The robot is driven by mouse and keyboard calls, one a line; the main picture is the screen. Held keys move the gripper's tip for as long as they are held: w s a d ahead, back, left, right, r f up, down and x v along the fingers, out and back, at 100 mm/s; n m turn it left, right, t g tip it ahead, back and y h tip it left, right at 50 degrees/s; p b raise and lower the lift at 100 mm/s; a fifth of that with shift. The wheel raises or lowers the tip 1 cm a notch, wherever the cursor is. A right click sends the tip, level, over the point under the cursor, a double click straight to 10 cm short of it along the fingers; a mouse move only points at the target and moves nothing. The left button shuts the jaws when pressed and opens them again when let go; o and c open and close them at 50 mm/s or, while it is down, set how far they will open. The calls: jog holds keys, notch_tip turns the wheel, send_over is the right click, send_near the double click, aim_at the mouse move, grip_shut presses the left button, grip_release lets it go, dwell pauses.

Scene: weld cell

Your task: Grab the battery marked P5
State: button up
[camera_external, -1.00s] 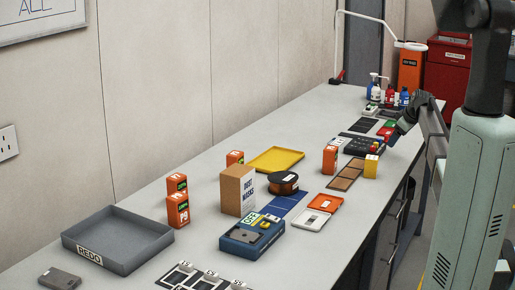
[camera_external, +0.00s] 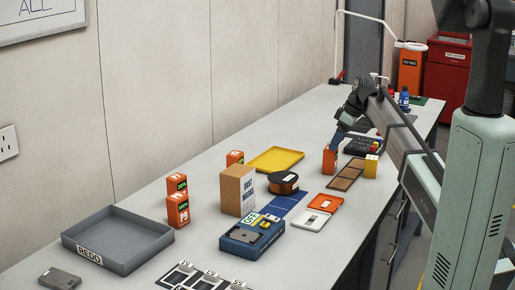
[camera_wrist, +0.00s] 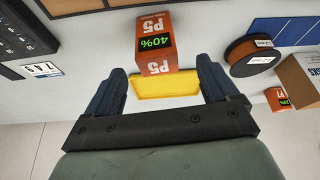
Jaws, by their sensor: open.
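The orange battery marked P5 (camera_wrist: 155,42) stands upright in the wrist view, with a green 40% display on its face. It also shows in the external view (camera_external: 329,160), beside the brown mat. My gripper (camera_wrist: 166,82) is open, its two dark fingers on either side below the battery in the wrist view. The battery lies in line with the gap, and I cannot tell whether the tips reach past its sides. In the external view my gripper (camera_external: 338,138) is right above and behind the battery. Nothing is held.
Other orange batteries (camera_external: 178,210) stand farther left, by the grey REDO tray (camera_external: 157,250).

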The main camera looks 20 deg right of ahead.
aim_at(328, 157)
jog(key=shift+x, duration=4.35)
jog(key=shift+w+d, duration=0.15)
jog(key=shift+d, duration=0.05)
jog(key=c, duration=1.3)
jog(key=shift+r, duration=0.1)
